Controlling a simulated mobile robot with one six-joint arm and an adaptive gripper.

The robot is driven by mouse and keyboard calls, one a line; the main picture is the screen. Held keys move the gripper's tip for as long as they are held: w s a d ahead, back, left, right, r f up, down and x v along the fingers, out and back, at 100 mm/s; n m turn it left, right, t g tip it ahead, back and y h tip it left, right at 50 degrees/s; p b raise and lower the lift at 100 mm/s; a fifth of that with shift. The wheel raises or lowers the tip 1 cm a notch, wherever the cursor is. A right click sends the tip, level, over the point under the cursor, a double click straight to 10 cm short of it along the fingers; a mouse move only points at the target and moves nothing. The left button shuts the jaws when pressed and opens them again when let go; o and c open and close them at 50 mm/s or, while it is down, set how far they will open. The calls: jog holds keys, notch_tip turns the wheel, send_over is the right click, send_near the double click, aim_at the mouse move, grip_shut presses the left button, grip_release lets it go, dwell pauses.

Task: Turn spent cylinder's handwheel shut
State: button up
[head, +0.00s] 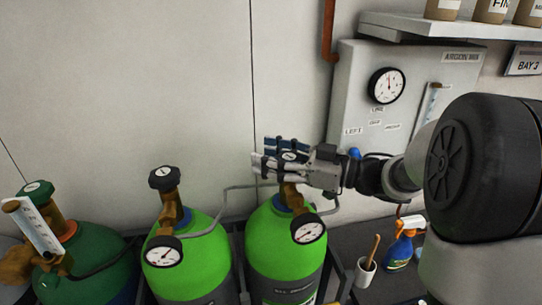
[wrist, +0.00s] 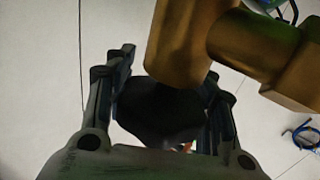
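Two light green cylinders stand side by side, a left one (head: 186,262) and a right one (head: 272,246). My gripper (head: 270,163) is at the top of the right one, its fingers on either side of the dark handwheel (head: 289,156). In the wrist view the handwheel (wrist: 160,112) fills the gap between the fingers (wrist: 165,100), which appear to press on both sides of it. The brass valve (wrist: 185,45) shows beside it. The right cylinder's gauge (head: 308,229) faces out. The left cylinder's handwheel (head: 164,178) and gauge (head: 163,250) are clear of me.
A dark green cylinder (head: 85,265) with a flow tube (head: 35,230) stands at far left. The argon panel (head: 405,85) with a gauge (head: 386,85) is on the wall behind. A spray bottle (head: 402,245) and a cup with a brush (head: 366,270) stand at right.

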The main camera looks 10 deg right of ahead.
jog(key=shift+w+a+f, duration=0.1)
jog(key=c, duration=0.8)
jog(key=shift+m+t, duration=0.3)
jog(key=shift+t, duration=0.1)
jog(key=shift+w+m+t+h+p, duration=0.15)
jog(key=shift+m+t+h+p, duration=0.3)
jog(key=shift+m+t+h, duration=0.25)
jog(key=h, duration=0.1)
jog(key=m+t+h, duration=0.1)
jog(key=d+m+t, duration=0.1)
jog(key=shift+w+f+h, duration=0.1)
jog(key=shift+w+h, duration=0.2)
jog(key=shift+h, duration=0.1)
jog(key=m+t+h, duration=0.1)
jog(key=m+h+b, duration=0.1)
jog(key=m+t+h, duration=0.1)
jog(key=h, duration=0.1)
jog(key=shift+w+d+f+t+b, duration=0.15)
jog(key=shift+w+d+t+b, duration=0.15)
jog(key=shift+d+b, duration=0.1)
jog(key=shift+c, duration=0.2)
jog(key=shift+w+d+m+t+h+b, duration=0.1)
jog(key=shift+d+m+t+h+b, duration=0.1)
jog(key=shift+m+h+b, duration=0.45)
jog(key=shift+d+m+t+h+b, duration=0.25)
jog(key=shift+m+h, duration=0.1)
jog(key=shift+h, duration=0.5)
